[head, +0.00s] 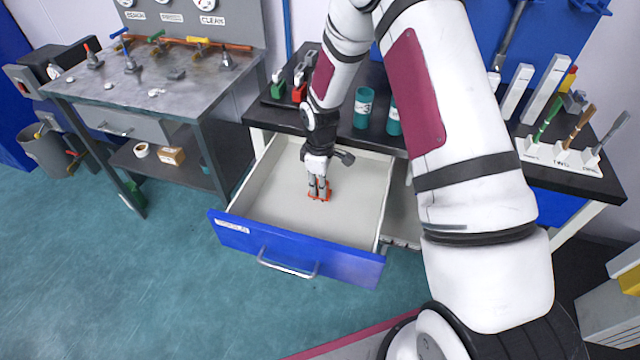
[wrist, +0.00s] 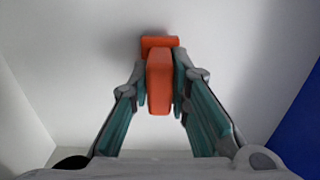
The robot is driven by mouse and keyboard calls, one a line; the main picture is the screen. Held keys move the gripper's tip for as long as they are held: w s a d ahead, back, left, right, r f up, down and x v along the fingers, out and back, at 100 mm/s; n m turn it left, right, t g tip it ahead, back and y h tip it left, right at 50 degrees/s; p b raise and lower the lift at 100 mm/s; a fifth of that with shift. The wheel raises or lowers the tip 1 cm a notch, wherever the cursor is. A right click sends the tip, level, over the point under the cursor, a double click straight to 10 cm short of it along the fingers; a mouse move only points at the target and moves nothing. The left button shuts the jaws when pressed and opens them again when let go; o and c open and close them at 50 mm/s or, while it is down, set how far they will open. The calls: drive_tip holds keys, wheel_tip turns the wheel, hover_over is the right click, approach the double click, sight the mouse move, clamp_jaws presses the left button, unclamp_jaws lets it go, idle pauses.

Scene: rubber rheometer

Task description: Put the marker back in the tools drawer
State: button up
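The open tools drawer (head: 262,205) has a pale inside and a blue front with a metal handle and a label too small to read. My gripper (head: 318,192) points down inside it, near the drawer floor. The orange marker (wrist: 159,82) is between my two fingers in the wrist view, with a pad against each side, so the gripper looks shut on it. A wider orange end shows just beyond the fingertips. In the head view small orange parts of the marker (head: 325,197) show around the fingertips. I cannot tell whether it touches the drawer floor.
The drawer is otherwise empty. Above it, the dark worktop (head: 375,128) holds teal cups (head: 363,107) and a white rack (head: 560,155) with coloured tools. A grey metal bench (head: 150,85) stands at the left. The teal floor in front is clear.

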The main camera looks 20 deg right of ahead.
drive_tip(key=o, duration=0.3)
drive_tip(key=shift+r, duration=0.1)
drive_tip(key=s+r+m+t, duration=0.1)
drive_tip(key=s+r, duration=0.2)
drive_tip(key=r, duration=0.9)
drive_tip(key=s+r+m, duration=0.1)
drive_tip(key=s+r, duration=0.2)
drive_tip(key=r, duration=0.9)
drive_tip(key=s+r+m+t, duration=0.1)
drive_tip(key=s+r+m, duration=0.3)
drive_tip(key=s, duration=0.9)
drive_tip(key=s+r+m+t, duration=0.1)
drive_tip(key=s+r+m, duration=0.3)
drive_tip(key=s, duration=0.9)
wheel_tip(320, 180, up, 4)
drive_tip(key=shift+s+f+m, duration=0.2)
drive_tip(key=shift+f+m, duration=0.05)
drive_tip(key=shift+m, duration=0.15)
